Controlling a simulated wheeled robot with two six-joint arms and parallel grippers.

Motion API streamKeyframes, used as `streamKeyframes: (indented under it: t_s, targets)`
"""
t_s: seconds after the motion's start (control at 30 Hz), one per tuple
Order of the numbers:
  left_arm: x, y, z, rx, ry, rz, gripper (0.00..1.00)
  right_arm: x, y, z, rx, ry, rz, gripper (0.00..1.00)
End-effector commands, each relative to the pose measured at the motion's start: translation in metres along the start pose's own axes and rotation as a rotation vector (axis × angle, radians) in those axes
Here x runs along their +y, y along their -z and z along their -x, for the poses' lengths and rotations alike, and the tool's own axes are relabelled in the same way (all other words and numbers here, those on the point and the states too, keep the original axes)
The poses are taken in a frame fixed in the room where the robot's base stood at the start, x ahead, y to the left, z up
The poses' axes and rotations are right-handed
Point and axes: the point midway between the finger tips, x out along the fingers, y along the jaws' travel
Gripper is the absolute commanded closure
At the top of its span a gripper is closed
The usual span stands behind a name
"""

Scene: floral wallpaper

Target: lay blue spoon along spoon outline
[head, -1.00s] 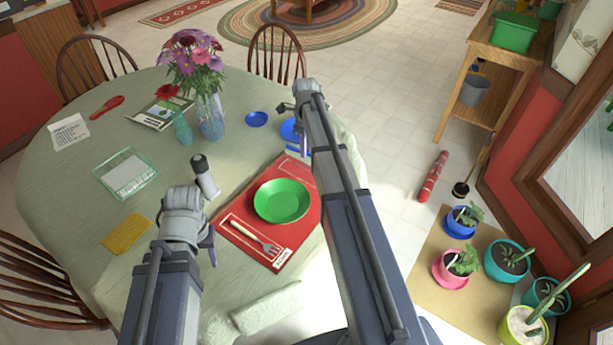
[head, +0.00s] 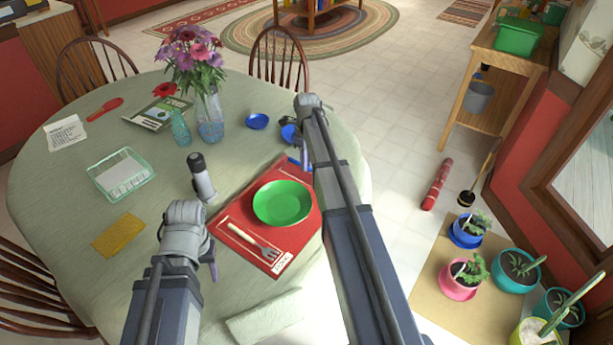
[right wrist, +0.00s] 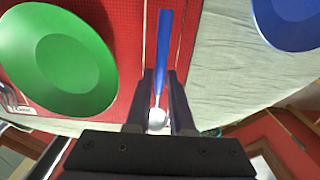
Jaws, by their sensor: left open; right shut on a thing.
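The blue spoon (right wrist: 164,60) has a blue handle and a silver bowl. My right gripper (right wrist: 157,105) is shut on it near the bowl end. The spoon is over the red placemat (right wrist: 118,100), between thin pale outline lines on the mat's right side. I cannot tell whether it touches the mat. In the head view my right arm hides most of this area; the red placemat (head: 238,212) shows with a green plate (head: 282,203) and a fork (head: 255,240). My left gripper (head: 212,265) is open and empty, left of the mat.
A blue plate (right wrist: 292,18) lies right of the mat. A glass tray (head: 122,172) and a yellow cloth (head: 118,236) lie on the left of the table.

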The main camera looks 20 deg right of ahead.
Motion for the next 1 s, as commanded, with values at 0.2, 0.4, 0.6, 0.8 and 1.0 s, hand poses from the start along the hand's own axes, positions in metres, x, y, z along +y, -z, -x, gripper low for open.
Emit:
streamKeyframes:
  t_s: [0.2, 0.4, 0.6, 0.8, 1.0]
  targets:
    - [0.001, 0.001, -0.009, 0.0, 0.0, 0.0, 0.49, 0.0, 0.0, -0.009, 0.0, 0.0, 0.0, 1.0]
    - [0.003, 0.002, -0.034, 0.0, 0.0, 0.0, 0.49, 0.0, 0.0, -0.034, 0.0, 0.0, 0.0, 1.0]
    - [0.003, 0.002, -0.036, 0.0, 0.0, 0.0, 0.49, 0.0, 0.0, -0.036, 0.0, 0.0, 0.0, 1.0]
    - [0.004, 0.002, -0.037, 0.0, 0.0, 0.0, 0.49, 0.0, 0.0, -0.037, 0.0, 0.0, 0.0, 1.0]
    - [0.004, 0.002, -0.039, 0.0, 0.0, 0.0, 0.49, 0.0, 0.0, -0.039, 0.0, 0.0, 0.0, 0.68]
